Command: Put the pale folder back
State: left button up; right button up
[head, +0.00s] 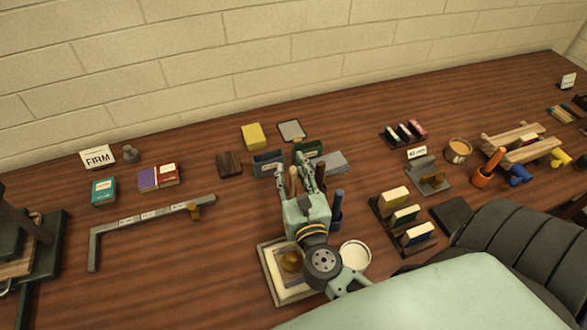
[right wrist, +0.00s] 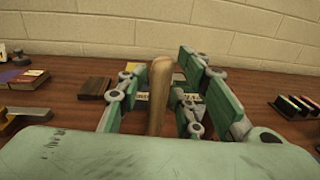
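My right gripper (head: 302,160) reaches over the middle of the table toward the back. Its fingers are spread apart in the right wrist view (right wrist: 163,80). A pale tan stick-like tool (right wrist: 158,98), perhaps the folder, stands upright between them, nearer the left finger and clear of the right one; its lower end is hidden. Two small labelled bins, one blue-grey (head: 268,163) and one green (head: 309,149), stand just beyond the fingertips. My left gripper is out of view.
A framed tray (head: 268,270) and a round white dish (head: 355,254) lie beneath my right wrist. Slotted racks stand right.

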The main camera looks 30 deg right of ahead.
jog(key=shift+r+p, duration=0.3)
jog(key=shift+r, duration=0.1)
jog(key=b+v, duration=0.5)
jog(key=v, duration=0.7)
jog(key=shift+b, duration=0.4)
jog(key=shift+f, duration=0.1)
